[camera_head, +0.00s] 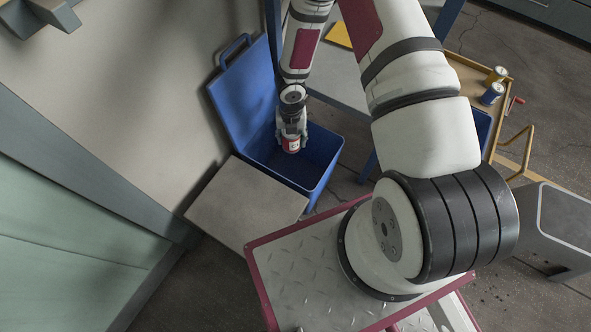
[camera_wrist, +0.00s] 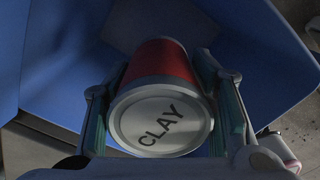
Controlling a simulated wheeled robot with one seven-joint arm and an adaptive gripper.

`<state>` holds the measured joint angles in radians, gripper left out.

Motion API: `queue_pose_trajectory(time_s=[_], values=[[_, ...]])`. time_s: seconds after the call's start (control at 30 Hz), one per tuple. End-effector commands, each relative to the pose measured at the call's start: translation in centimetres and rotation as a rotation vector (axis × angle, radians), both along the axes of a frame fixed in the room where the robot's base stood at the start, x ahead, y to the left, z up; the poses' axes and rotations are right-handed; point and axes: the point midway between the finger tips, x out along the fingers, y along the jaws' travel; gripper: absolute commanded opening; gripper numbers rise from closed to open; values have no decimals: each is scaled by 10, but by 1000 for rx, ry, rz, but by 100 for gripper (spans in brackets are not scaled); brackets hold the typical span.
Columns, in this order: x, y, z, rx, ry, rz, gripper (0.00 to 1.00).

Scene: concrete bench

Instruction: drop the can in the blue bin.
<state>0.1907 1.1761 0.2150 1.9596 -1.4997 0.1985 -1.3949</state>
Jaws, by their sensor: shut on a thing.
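The can (camera_head: 291,145) is red with a pale end, and my gripper (camera_head: 291,136) is shut on it. In the wrist view the can (camera_wrist: 160,118) shows a grey end lettered "CLAY" and a red side, held between both fingers. The blue bin (camera_head: 318,172) stands open with its lid (camera_head: 241,100) raised at the left. In the head view my gripper and the can are over the bin's opening. I cannot tell how far the can is above the bin's floor. Blue bin walls (camera_wrist: 265,60) fill much of the wrist view.
A grey-brown slab (camera_head: 246,208) lies in front of the bin. A grey box (camera_head: 560,225) stands at far right. A pale wall (camera_head: 120,80) is at the left.

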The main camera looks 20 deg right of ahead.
Motion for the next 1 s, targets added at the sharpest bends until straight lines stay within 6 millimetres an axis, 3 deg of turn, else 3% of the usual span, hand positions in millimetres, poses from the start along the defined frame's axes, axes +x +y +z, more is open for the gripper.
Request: queue_pose_trajectory(time_s=[0.33,0.37,0.43,0.47,0.8,1.0], values=[[1,0,-4,1,-1,0,6],[1,0,-4,1,-1,0,55],[1,0,-4,0,-1,0,70],[0,0,-4,0,-1,0,74],[0,0,-3,0,0,-1,74],[1,0,20,1,-4,-4,74]])
